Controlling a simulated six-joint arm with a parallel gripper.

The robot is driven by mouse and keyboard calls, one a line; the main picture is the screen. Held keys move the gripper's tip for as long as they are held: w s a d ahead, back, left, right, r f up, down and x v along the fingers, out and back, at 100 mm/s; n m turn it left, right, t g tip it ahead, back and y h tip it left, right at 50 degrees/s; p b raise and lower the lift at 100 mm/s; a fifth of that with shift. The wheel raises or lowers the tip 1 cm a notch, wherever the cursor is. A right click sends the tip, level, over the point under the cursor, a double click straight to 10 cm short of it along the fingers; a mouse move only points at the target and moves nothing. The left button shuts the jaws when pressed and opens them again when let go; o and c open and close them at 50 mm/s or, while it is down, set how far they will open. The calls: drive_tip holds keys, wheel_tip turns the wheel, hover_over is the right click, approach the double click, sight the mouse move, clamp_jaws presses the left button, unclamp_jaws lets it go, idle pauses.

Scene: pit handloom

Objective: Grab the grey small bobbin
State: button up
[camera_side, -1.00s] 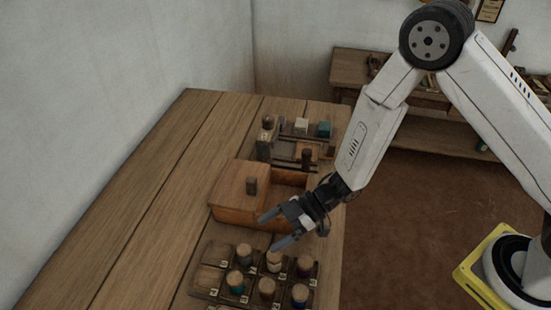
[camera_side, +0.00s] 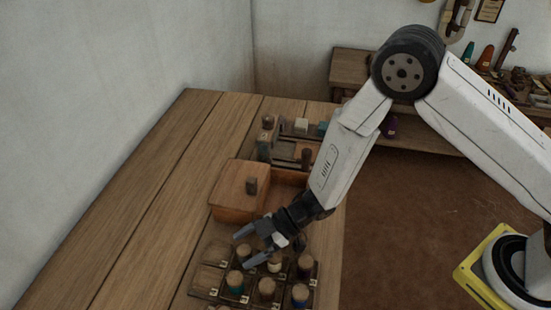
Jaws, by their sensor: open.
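A dark tray (camera_side: 208,281) with compartments holds several small bobbins with wooden tops at the front of the table. My gripper (camera_side: 243,248) is open over the tray's back left, its fingers pointing left. A bobbin top (camera_side: 243,250) shows between the fingertips; I cannot tell whether the fingers are around it or above it. Other bobbins in the tray are a teal one (camera_side: 235,284), a pale one (camera_side: 267,290), a blue one (camera_side: 300,296) and a dark one (camera_side: 305,266). I cannot tell for sure which bobbin is grey.
A wooden box (camera_side: 234,190) with a knobbed lid stands just behind my gripper. Behind it is a rack with small blocks, one white (camera_side: 301,126) and one grey-green (camera_side: 263,147). The table's left side (camera_side: 130,210) is clear. A shelf (camera_side: 350,66) stands at the back.

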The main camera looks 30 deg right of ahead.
sight(248, 248)
idle(0.4)
clamp_jaws()
drive_tip(key=shift+r, duration=0.1)
wheel_tip(248, 248, up, 10)
idle(1.1)
idle(0.4)
